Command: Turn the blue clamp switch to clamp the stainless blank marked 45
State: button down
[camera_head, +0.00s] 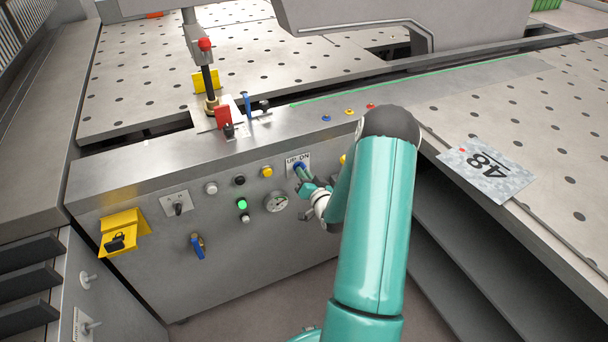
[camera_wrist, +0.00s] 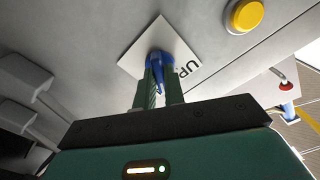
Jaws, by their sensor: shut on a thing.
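The blue switch (camera_head: 298,165) sits on a white label plate on the machine's front panel; the label's letters look like "UP" and "ON". In the wrist view the blue switch (camera_wrist: 156,60) stands between my two green fingers. My gripper (camera_head: 304,177) is shut on the switch knob, and it also shows in the wrist view (camera_wrist: 158,88). The wrist view shows part of the label, reading "UP". A grey speckled metal blank (camera_head: 510,186) lies on the perforated table at the right; its mark reads as 48. I see no blank marked 45.
Near the switch are a yellow button (camera_head: 267,172), a lit green button (camera_head: 242,204) and a round gauge (camera_head: 276,202). A blue-handled valve (camera_head: 198,247) and a yellow bracket (camera_head: 122,232) are further left. A red-topped lever (camera_head: 205,44) stands above the panel.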

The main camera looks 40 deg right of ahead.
jog(key=c, duration=1.5)
grip_release()
jog(key=v, duration=1.4)
jog(key=shift+w, duration=0.1)
